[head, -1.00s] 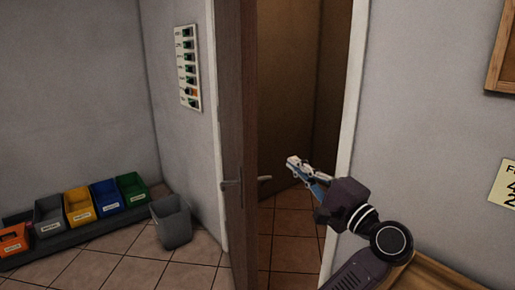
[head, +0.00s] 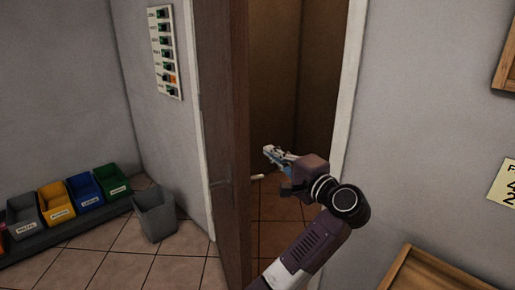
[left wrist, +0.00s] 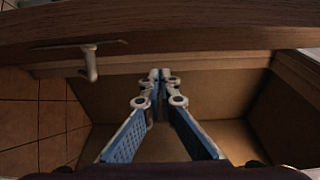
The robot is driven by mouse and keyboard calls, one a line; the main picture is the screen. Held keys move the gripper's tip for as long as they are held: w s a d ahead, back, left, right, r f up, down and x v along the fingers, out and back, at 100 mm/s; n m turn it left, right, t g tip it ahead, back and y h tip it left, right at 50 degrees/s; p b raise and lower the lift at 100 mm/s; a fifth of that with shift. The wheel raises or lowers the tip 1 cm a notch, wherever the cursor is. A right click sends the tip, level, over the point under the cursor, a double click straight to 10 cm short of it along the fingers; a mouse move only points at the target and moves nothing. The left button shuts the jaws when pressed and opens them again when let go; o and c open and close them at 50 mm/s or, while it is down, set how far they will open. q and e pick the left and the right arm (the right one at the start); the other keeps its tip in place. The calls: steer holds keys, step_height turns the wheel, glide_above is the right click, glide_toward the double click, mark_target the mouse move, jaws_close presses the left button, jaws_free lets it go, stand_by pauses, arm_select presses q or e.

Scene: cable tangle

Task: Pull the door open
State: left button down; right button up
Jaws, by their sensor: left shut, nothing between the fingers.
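The brown wooden door (head: 222,120) stands ajar, seen nearly edge-on, with a dim brown space behind it. My left gripper (head: 270,152) is on the right side of the door, just above and right of that handle. Its fingers (left wrist: 160,78) are shut and empty, apart from the handle. Whether they touch the door is unclear. My right gripper is out of view.
A white door frame (head: 350,70) stands to the right of the opening. A grey bin (head: 154,214) is on the tiled floor to the left, beside a low shelf with several coloured bins. A wooden surface (head: 440,272) is at the lower right.

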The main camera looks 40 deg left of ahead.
arm_select(q)
steer(key=s+a+p, duration=0.2)
steer(key=s, duration=0.1)
steer(key=shift+s+a, duration=0.15)
steer(key=shift+s, duration=0.05)
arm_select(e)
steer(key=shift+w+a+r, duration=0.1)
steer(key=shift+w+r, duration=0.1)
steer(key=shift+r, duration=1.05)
arm_select(q)
steer(key=shift+s+a+f, duration=0.1)
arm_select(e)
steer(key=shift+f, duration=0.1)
